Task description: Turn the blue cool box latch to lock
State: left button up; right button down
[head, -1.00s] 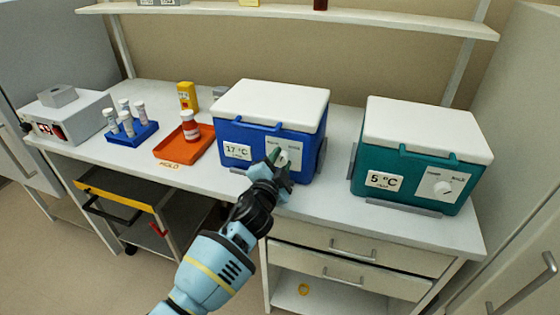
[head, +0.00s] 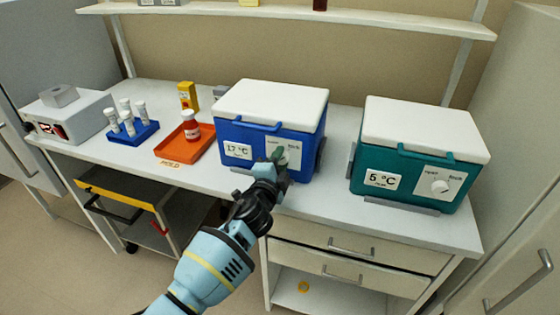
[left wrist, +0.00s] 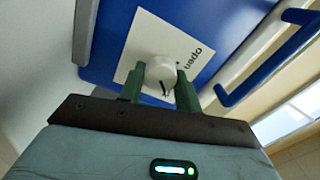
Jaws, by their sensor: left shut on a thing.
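The blue cool box (head: 262,133) with a white lid stands on the bench and carries a label reading about 17 °C. Its latch is a round white knob on a white plate, partly hidden behind my gripper in the head view. In the left wrist view the latch knob (left wrist: 161,70) shows a dark mark, and the word "open" is on the plate beside it. My left gripper (head: 276,160) is at the box front; its green fingers (left wrist: 160,85) are shut on the latch knob, one on each side. My right gripper is in neither view.
A teal cool box (head: 415,150) labelled 5 °C stands to the right. To the left are an orange tray (head: 178,151) with a red-and-white bottle (head: 190,128), a blue rack (head: 131,133) of tubes and a yellow container (head: 187,96). Drawers lie below the bench.

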pick_arm(q)
jog(key=o, duration=0.9)
jog(key=shift+o, duration=0.3)
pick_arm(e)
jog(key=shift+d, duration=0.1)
pick_arm(q)
jog(key=shift+s, duration=0.1)
jog(key=p+v, duration=0.1)
jog(key=v, duration=0.6)
jog(key=shift+s+a, duration=0.15)
jog(key=shift+s, duration=0.15)
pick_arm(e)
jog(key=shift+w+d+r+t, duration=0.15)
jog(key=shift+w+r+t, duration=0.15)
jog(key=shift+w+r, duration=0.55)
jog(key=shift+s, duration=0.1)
